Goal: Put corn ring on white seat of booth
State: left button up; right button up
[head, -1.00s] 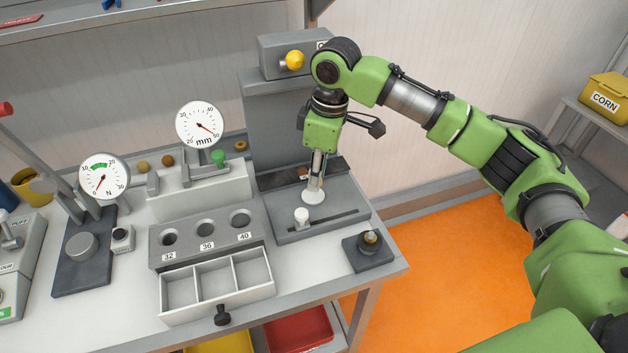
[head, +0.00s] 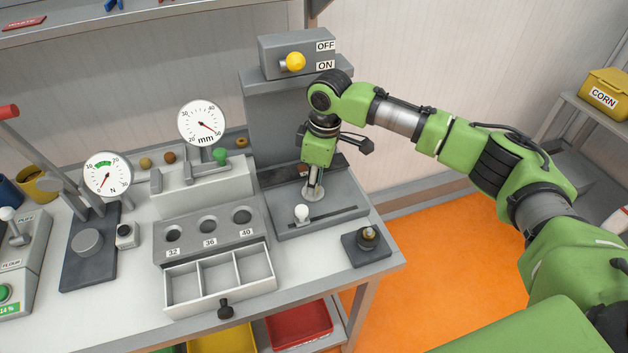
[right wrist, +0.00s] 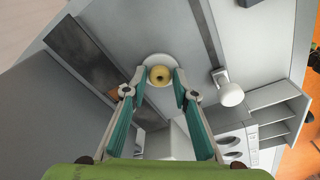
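The corn ring (right wrist: 160,75), a small yellow ring with a dark hole, shows in the right wrist view over the round white seat (right wrist: 149,61). It appears to rest on the seat. My right gripper (right wrist: 159,79) has its fingertips on either side of the ring, with narrow gaps of white between them and it. In the head view, my right gripper (head: 314,186) points down at the white seat (head: 313,194) of the grey booth (head: 270,110); the ring is too small to make out there. My left gripper is not in view.
A white knob (head: 301,212) stands in a slot in front of the seat. A yellow knob (head: 295,61) sits at the booth's ON/OFF labels. Left are a block with holes (head: 190,250) and a divided tray (head: 262,281). A dark plate with a peg (head: 367,249) is front right.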

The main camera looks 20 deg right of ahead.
jog(key=shift+o, duration=0.2)
jog(key=shift+r, duration=0.15)
notch_tip(320, 180, up, 12)
jog(key=d+b, duration=0.1)
jog(key=b, duration=0.1)
jog(key=shift+s, duration=0.45)
jog(key=shift+d, duration=0.1)
